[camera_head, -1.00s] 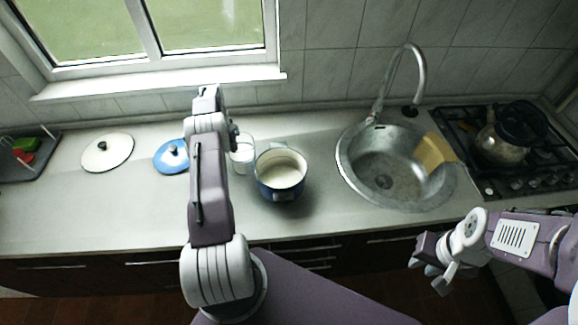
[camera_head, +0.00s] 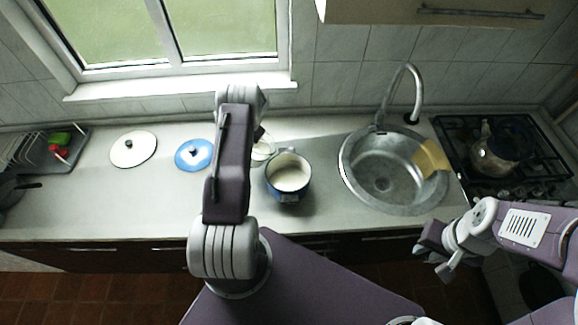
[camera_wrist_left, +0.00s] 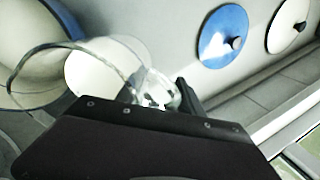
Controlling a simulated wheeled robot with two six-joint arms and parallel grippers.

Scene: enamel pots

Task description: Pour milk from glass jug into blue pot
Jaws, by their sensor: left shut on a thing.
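The blue pot (camera_head: 287,193) stands on the counter left of the sink, its inside pale; I cannot tell whether that is milk or enamel. The glass jug (camera_head: 264,150) is at the pot's upper left, partly hidden by my left arm. In the left wrist view the clear jug (camera_wrist_left: 130,50) is in the jaws of my left gripper (camera_wrist_left: 158,97), with a blue edge of the pot (camera_wrist_left: 66,17) beyond it. The jug's tilt and milk level are unclear. My right gripper (camera_head: 438,258) is open and empty in front of the counter, lower right.
A blue lid (camera_head: 188,160) and a white lid (camera_head: 128,154) lie to the left. A dish rack (camera_head: 50,155) stands at far left. The sink (camera_head: 370,195) with a tall faucet (camera_head: 415,85) and the stove with a kettle (camera_head: 490,160) are right.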

